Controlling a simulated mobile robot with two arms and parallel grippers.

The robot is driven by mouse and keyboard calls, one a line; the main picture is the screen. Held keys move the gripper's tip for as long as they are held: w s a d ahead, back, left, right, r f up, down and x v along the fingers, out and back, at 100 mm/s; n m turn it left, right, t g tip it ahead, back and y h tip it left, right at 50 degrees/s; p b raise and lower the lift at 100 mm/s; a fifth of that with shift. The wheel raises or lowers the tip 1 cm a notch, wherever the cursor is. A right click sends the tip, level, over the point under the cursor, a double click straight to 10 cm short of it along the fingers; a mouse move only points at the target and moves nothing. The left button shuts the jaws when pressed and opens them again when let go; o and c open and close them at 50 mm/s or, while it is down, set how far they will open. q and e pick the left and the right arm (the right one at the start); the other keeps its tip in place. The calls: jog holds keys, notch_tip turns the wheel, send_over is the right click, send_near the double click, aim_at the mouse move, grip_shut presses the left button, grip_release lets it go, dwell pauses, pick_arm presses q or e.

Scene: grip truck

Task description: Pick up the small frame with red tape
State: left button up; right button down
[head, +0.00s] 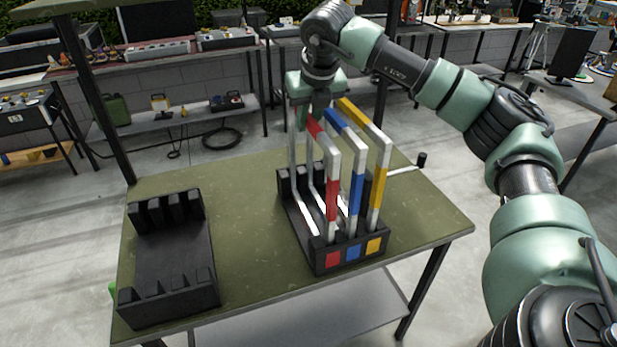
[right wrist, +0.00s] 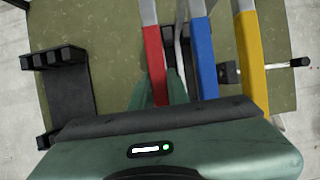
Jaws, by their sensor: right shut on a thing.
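The small frame with red tape (head: 332,182) stands upright in a slot of the black rack (head: 303,213), at its left. My right gripper (head: 309,116) comes down from above and is shut on the top bar of this frame. In the right wrist view the red-taped bar (right wrist: 154,50) lies between the two green fingers (right wrist: 158,90). Frames with blue tape (head: 356,185) and yellow tape (head: 380,170) stand beside it to the right, close to the gripper. The front of the rack has red, blue and yellow squares. My left gripper is not in view.
An empty black slotted rack (head: 175,258) sits at the left of the green table (head: 245,225). A crank-like handle (head: 421,160) sticks out at the table's right side. Table surface between the two racks is clear. Benches with equipment line the back.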

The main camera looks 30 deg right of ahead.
jog(key=shift+r, duration=0.1)
jog(key=shift+w+r+p, duration=0.1)
jog(key=shift+r+p, duration=0.25)
jog(key=shift+r, duration=0.4)
notch_tip(320, 180, up, 30)
jog(key=p, duration=0.9)
jog(key=shift+p, duration=0.35)
dwell(0.4)
dwell(1.0)
